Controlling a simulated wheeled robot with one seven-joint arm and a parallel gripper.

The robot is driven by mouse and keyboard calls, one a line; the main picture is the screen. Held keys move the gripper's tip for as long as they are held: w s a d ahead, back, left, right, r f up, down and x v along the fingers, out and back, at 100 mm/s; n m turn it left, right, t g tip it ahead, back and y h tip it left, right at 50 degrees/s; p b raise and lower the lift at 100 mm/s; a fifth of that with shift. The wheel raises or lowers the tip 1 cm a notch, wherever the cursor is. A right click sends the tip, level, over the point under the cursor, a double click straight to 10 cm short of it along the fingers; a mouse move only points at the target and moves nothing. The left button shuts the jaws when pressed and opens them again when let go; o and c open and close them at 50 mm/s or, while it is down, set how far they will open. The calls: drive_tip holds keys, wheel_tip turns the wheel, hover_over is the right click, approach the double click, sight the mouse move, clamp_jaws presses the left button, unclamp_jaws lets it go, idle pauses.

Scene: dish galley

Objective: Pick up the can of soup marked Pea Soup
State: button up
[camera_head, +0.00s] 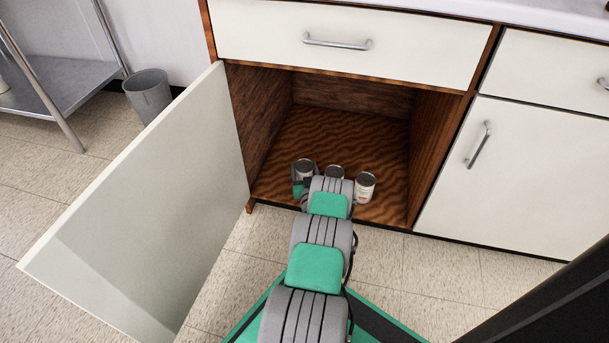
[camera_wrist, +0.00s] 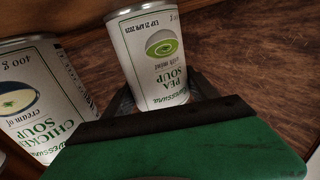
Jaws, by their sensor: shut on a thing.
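The Pea Soup can (camera_wrist: 150,55) is a white can with a green picture and a silver rim; its label reads upside down in the wrist view. My gripper (camera_wrist: 163,98) is shut on it, one dark finger on each side. In the head view, this appears to be the leftmost can (camera_head: 305,170), inside the open cabinet, with my gripper (camera_head: 303,183) around it. My arm partly hides the area. I cannot tell whether the can is clear of the cabinet floor.
A Chicken Soup can (camera_wrist: 40,95) stands close beside it. In the head view, a middle can (camera_head: 334,172) and a right can (camera_head: 365,187) stand on the cabinet floor (camera_head: 345,125). The open door (camera_head: 150,200) is at the left. The cabinet's back is clear.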

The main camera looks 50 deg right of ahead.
drive_tip(key=shift+c, duration=1.4)
clamp_jaws()
drive_tip(key=shift+r, duration=0.15)
